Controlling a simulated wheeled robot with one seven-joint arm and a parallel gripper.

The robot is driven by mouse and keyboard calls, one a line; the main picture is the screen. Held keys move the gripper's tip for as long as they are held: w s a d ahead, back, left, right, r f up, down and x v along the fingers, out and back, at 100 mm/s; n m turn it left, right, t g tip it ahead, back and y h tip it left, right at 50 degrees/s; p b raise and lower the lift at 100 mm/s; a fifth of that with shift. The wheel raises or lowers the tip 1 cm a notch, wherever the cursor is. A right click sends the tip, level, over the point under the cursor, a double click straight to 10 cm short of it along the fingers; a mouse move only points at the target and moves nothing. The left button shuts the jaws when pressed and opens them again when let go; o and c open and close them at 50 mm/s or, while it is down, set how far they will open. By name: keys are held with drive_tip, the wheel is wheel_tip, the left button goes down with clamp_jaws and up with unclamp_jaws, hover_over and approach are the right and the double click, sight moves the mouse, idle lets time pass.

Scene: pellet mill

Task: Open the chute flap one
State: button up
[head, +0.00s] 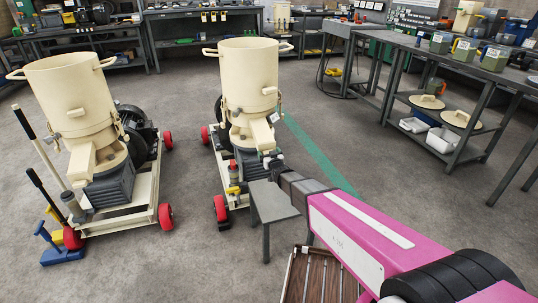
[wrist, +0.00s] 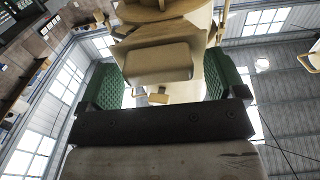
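Two cream pellet mills stand on wheeled carts in the head view, one at the left (head: 72,95) and one in the middle (head: 247,75). Each has a sloping chute at its front; the middle mill's chute (head: 258,134) ends just above my gripper (head: 272,160). In the wrist view, my gripper (wrist: 158,84) has its green-padded fingers wide apart. A cream block-like part (wrist: 158,63), seemingly the chute end or its flap, shows between and beyond them, with a small cream tab (wrist: 158,98) below. I cannot tell whether a finger touches it, or whether the flap is open.
A small grey table (head: 272,200) stands right under my gripper. A blue stand (head: 62,248) with upright levers is at the lower left. Workbenches (head: 425,45) line the right and back. Open floor lies between the mills and the right bench.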

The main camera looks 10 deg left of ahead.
drive_tip(key=c, duration=1.2)
